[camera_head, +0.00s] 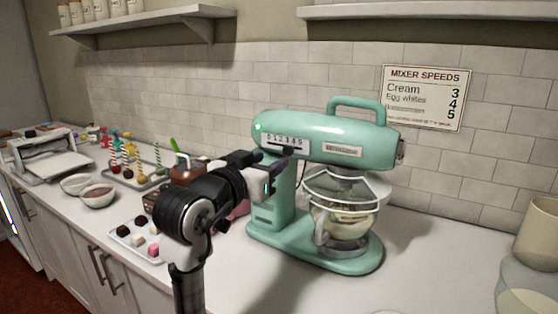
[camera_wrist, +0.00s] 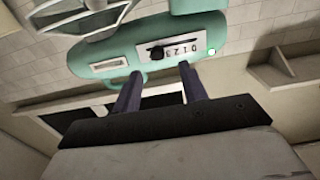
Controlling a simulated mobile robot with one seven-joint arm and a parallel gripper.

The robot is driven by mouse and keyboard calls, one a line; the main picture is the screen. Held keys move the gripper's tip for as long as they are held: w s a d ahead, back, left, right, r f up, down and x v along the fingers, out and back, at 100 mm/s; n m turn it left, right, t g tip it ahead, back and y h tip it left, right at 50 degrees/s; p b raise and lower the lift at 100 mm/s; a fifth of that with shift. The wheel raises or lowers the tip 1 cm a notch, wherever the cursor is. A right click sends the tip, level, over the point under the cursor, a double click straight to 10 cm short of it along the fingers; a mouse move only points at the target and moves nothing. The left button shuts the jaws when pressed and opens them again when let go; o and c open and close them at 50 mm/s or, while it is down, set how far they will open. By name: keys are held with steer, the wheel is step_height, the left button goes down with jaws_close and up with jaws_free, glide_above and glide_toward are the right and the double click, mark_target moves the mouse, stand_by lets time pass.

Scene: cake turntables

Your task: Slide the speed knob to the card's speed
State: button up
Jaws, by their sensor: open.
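The mint-green mixer (camera_head: 335,135) stands on the counter, with a white numbered speed scale (camera_head: 283,140) on its head. The dark speed knob (camera_head: 288,150) sits along the scale's slot, right of its middle; its exact number is unclear. The knob also shows in the wrist view (camera_wrist: 156,52), at the left part of the scale. My gripper (camera_wrist: 160,74) is open, its two fingers apart just below the scale in that view, with nothing between them. The card (camera_head: 426,97) on the wall reads "Mixer speeds": Cream 3, Egg whites 4, and a small unreadable line with 5.
Left of my arm are a tray of sweets (camera_head: 138,240), bowls (camera_head: 97,195) and cake pops. A beige container (camera_head: 538,232) stands at the right edge.

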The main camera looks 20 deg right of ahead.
steer(key=b+v, duration=0.1)
steer(key=v, duration=0.6)
